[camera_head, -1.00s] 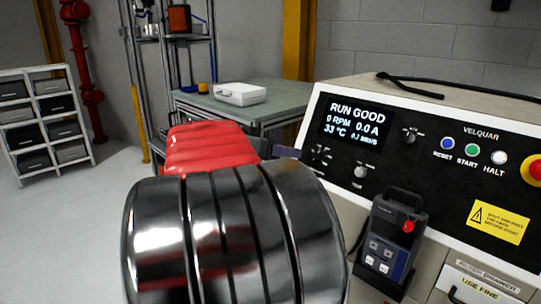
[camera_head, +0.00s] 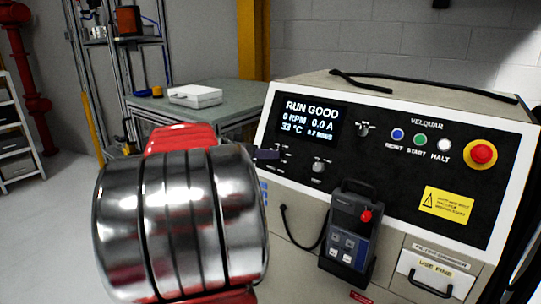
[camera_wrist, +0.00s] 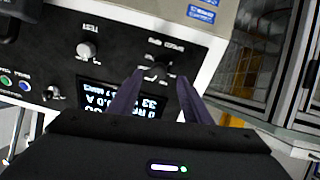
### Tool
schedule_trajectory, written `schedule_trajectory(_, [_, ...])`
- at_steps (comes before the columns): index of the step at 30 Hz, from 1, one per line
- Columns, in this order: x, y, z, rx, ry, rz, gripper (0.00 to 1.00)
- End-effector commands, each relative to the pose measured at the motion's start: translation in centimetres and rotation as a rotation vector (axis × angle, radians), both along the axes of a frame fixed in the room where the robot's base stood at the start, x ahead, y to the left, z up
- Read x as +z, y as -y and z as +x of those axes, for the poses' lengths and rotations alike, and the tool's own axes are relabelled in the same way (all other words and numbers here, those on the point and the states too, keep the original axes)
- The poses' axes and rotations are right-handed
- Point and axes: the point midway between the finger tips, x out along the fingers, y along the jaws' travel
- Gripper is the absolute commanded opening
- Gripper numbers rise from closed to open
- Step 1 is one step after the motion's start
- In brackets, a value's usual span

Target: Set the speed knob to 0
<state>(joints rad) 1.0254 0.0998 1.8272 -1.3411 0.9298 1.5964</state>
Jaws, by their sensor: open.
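The control panel (camera_head: 390,165) has a lit display (camera_head: 310,118) reading RUN GOOD, 0 RPM, 0.0 A and 33 °C. The speed knob (camera_wrist: 158,70) is dark and shows upside down in the wrist view, with its label and scale marks too small to read surely. In the head view my gripper (camera_head: 268,154) is at the panel's left part, below the display, and largely covers that knob. In the wrist view my gripper (camera_wrist: 160,76) is open, with one dark fingertip on each side of the knob. I cannot tell whether the fingers touch it.
A grey TEST knob (camera_head: 318,167) and another small knob (camera_head: 363,130) are nearby. Blue (camera_head: 398,134), green (camera_head: 420,139) and white (camera_head: 444,145) buttons and a red emergency stop (camera_head: 481,153) lie right. A handheld pendant (camera_head: 350,235) hangs below the panel. A bench (camera_head: 225,100) stands behind.

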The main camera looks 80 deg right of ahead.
Motion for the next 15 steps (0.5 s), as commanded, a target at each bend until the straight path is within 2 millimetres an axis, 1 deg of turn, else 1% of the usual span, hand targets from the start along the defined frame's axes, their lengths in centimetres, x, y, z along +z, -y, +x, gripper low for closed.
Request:
schedule_trajectory(3, [-0.8, 1.6, -0.9, -0.002, -0.002, 0.001, 0.44])
schedule_trajectory(7, [-1.3, 2.9, -1.5, -0.002, 0.000, 0.001, 0.44])
schedule_trajectory(10, [-1.6, 3.5, -1.8, -0.001, 0.000, 0.000, 0.44])
schedule_trajectory(15, [-1.7, 3.8, -1.9, -0.001, 0.000, 0.000, 0.44])
